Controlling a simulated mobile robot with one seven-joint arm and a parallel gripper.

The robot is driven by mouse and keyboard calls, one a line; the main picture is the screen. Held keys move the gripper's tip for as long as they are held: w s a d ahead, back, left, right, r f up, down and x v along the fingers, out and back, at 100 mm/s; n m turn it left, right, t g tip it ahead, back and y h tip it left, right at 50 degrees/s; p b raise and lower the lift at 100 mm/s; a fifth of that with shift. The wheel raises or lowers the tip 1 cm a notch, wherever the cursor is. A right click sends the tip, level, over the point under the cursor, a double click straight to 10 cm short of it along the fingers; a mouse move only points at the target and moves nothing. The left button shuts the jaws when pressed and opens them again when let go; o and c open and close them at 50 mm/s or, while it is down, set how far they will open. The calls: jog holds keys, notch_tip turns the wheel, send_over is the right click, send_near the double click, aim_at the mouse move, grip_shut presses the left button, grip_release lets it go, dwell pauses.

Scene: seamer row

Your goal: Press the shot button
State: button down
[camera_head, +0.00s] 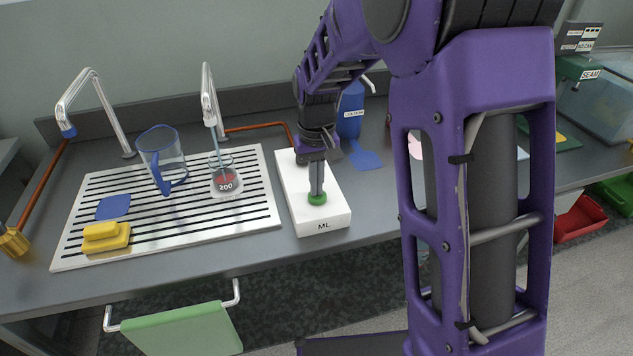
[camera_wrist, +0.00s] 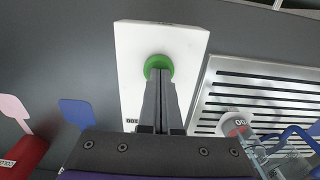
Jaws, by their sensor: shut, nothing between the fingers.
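The shot button is a green round button (camera_head: 318,198) at the front end of a white box (camera_head: 322,221) marked ML. It also shows in the wrist view (camera_wrist: 158,64), just past my fingertips. My gripper (camera_head: 316,186) is shut and empty and points down at the button. Its fingertips (camera_wrist: 160,76) overlap the button in both views and seem to touch it or be just above it. I cannot tell whether the button is pushed in. Part of the button is hidden behind the fingers.
Left of the box, a slotted metal drain tray (camera_head: 268,199) holds a clear jug (camera_head: 163,150) with a blue rim, a small cup marked 200 (camera_head: 226,184) under a tap, and a yellow sponge (camera_head: 106,236). A blue container (camera_head: 351,112) stands behind. A green towel (camera_head: 181,331) hangs in front.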

jog(key=shift+r+p, duration=0.35)
jog(key=shift+p, duration=0.2)
notch_tip(320, 180, up, 13)
jog(key=p, duration=0.4)
jog(key=shift+r, duration=0.15)
